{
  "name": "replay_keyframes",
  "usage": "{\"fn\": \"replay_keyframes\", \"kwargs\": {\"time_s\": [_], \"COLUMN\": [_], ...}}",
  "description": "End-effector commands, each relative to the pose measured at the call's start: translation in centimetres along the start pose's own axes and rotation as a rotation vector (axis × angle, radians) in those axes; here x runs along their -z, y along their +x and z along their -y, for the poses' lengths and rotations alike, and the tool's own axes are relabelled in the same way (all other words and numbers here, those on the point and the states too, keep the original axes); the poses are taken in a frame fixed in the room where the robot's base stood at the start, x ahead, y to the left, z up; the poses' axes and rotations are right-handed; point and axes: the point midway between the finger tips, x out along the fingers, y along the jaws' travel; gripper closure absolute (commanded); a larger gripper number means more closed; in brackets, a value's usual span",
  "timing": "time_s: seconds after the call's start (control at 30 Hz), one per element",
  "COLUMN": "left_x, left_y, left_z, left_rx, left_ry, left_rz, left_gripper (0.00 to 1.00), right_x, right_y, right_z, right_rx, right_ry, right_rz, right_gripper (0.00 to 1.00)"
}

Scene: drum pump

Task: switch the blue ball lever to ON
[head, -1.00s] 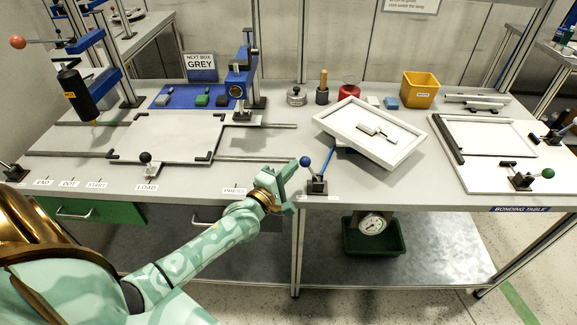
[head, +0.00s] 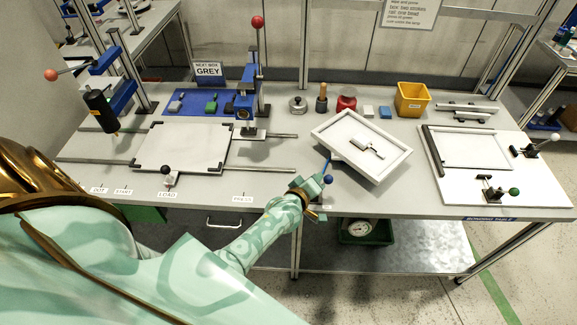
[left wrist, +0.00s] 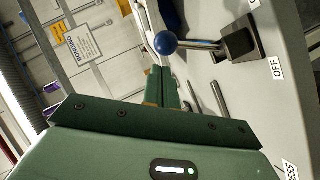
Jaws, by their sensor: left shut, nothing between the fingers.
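The blue ball lever (head: 328,180) stands at the front edge of the bench, its base mostly hidden behind my gripper in the head view. In the left wrist view the blue ball (left wrist: 166,43) sits on a metal rod that runs to a dark base (left wrist: 236,41). An OFF label (left wrist: 277,68) lies beside the base; another label is cut off at the top. My left gripper (head: 317,186) is shut and empty, close to the ball. In the left wrist view its fingertips (left wrist: 164,75) are just below the ball; I cannot tell whether they touch. My right gripper is not in view.
A tilted white framed tray (head: 326,131) stands just behind the lever. A black ball lever (head: 165,170) is to the left near the LOAD label. A green ball lever (head: 514,191) is on the right-hand white board. The bench front (head: 270,184) left of my gripper is clear.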

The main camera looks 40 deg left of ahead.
Motion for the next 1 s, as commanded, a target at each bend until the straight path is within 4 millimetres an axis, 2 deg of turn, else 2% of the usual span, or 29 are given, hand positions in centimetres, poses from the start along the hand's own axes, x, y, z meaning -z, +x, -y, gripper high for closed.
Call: {"fn": "replay_keyframes", "kwargs": {"time_s": [0.4, 1.0], "left_x": [-1.5, -1.9], "left_y": [1.1, 1.3], "left_z": [-0.9, -1.2], "left_rx": [-0.001, -0.003], "left_ry": [-0.001, -0.002], "left_rz": [-0.001, 0.002], "left_gripper": [1.00, 1.00], "right_x": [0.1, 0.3], "right_y": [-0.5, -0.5], "right_z": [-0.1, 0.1], "right_rx": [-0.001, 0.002], "right_ry": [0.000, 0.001], "right_rz": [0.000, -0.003], "right_gripper": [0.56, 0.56]}}
